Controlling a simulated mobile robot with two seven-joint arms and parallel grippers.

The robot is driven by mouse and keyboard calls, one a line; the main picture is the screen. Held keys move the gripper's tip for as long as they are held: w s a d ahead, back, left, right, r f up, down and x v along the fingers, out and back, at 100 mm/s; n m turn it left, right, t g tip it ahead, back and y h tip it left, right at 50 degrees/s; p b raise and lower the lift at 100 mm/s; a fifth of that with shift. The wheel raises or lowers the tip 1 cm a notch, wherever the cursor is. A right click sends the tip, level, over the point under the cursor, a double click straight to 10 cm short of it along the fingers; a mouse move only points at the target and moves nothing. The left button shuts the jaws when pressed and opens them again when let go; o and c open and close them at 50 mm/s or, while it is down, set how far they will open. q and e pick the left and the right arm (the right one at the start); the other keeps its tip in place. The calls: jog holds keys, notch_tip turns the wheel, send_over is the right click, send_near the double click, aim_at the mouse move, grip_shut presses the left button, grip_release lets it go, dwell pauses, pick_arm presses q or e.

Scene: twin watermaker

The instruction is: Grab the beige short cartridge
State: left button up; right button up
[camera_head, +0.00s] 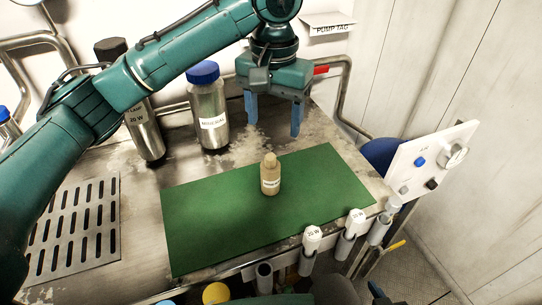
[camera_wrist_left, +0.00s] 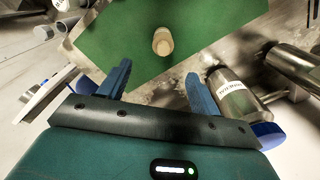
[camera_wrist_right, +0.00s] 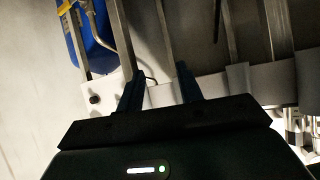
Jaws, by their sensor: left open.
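The beige short cartridge (camera_head: 270,178) stands upright on a green mat (camera_head: 215,215), a white label on its front. In the left wrist view the cartridge (camera_wrist_left: 162,43) is seen from above, beyond the fingers. My left gripper (camera_head: 273,126) points down above the bench, behind the cartridge and apart from it. Its blue fingers are spread with nothing between them; the left wrist view shows the gripper (camera_wrist_left: 158,82) empty too. My right gripper (camera_wrist_right: 158,84) has its fingers apart and empty, low by metal posts and away from the cartridge.
A blue-capped metal bottle labelled MINERAL (camera_head: 209,115) and a dark-topped cylinder (camera_head: 146,130) stand at the back left. White-capped "20 W" cylinders (camera_head: 311,240) line the front edge. A white panel with knobs (camera_head: 430,160) stands right. A slotted plate (camera_head: 75,230) lies left.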

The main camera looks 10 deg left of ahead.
aim_at(270, 167)
pick_arm(q)
jog(key=shift+w+a+f, duration=0.1)
jog(key=shift+w+f, duration=0.15)
jog(key=shift+w, duration=0.05)
jog(key=f, duration=0.7)
jog(key=shift+s+f, duration=0.1)
jog(key=shift+s, duration=0.15)
jog(key=shift+a+f, duration=0.2)
jog(key=shift+f, duration=2.45)
jog(key=shift+c, duration=0.4)
jog(key=c, duration=1.1)
